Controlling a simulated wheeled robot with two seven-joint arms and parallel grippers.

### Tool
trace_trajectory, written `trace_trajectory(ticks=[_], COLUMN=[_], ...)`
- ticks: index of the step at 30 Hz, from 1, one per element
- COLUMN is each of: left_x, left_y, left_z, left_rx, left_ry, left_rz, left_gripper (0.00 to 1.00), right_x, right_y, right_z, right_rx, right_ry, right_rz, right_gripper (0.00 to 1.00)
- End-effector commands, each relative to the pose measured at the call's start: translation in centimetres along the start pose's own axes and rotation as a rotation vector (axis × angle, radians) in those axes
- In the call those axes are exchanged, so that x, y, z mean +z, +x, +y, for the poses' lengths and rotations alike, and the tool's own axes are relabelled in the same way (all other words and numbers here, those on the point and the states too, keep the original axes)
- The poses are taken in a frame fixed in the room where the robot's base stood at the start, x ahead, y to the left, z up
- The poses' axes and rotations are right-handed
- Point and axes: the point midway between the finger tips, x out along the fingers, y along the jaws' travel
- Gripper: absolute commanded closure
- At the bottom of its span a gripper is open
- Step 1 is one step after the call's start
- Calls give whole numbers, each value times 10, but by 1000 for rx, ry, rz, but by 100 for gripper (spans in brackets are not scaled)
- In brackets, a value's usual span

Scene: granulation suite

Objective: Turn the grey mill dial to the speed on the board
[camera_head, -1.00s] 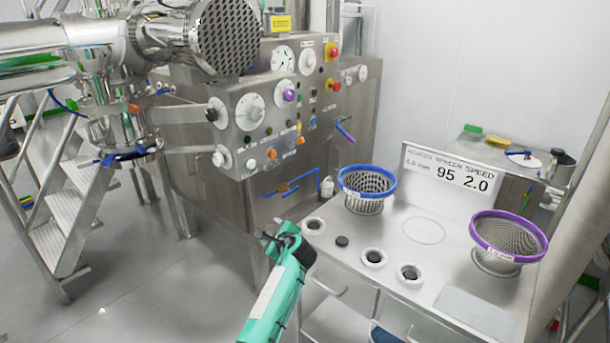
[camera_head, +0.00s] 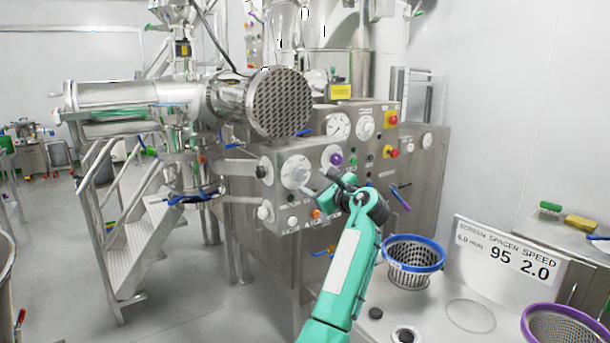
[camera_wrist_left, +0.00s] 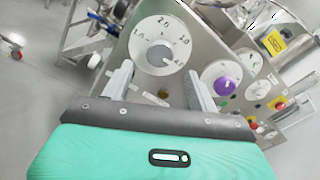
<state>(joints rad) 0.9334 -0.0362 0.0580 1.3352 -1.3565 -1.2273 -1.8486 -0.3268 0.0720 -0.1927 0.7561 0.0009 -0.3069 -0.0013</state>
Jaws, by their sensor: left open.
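The mill dial (camera_head: 296,170) is a white round face with a grey knob on the steel control panel. The grey knob (camera_wrist_left: 158,58) appears to point to the lower right, near the 4.0. My left gripper (camera_head: 331,186) is open and empty, in front of the panel and apart from the dial. In the wrist view its fingers (camera_wrist_left: 158,88) lie below the knob. The board (camera_head: 510,258) reads speed 2.0.
A purple knob (camera_head: 336,159) sits right of the dial, with small buttons below. Red buttons (camera_head: 393,121) are further right. A blue-rimmed basket (camera_head: 413,262) stands on the steel bench near my left arm. A perforated drum end (camera_head: 281,103) hangs above the dial.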

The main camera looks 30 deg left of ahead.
Motion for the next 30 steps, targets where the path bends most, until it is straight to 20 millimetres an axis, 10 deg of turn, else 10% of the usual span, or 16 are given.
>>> trace_trajectory(ticks=[9,22,30], left_x=[0,0,-1], left_y=[52,62,61], left_z=[0,0,0], left_rx=[0,0,-1], left_ry=[2,-1,0], left_rz=[0,1,1], left_gripper=[41,41,85], right_x=[12,13,15], right_y=[-6,-5,-5], right_z=[17,16,1], right_rx=[18,16,1], right_ry=[-9,-10,-4], right_rz=[-7,-9,-11], right_gripper=[64,64,64])
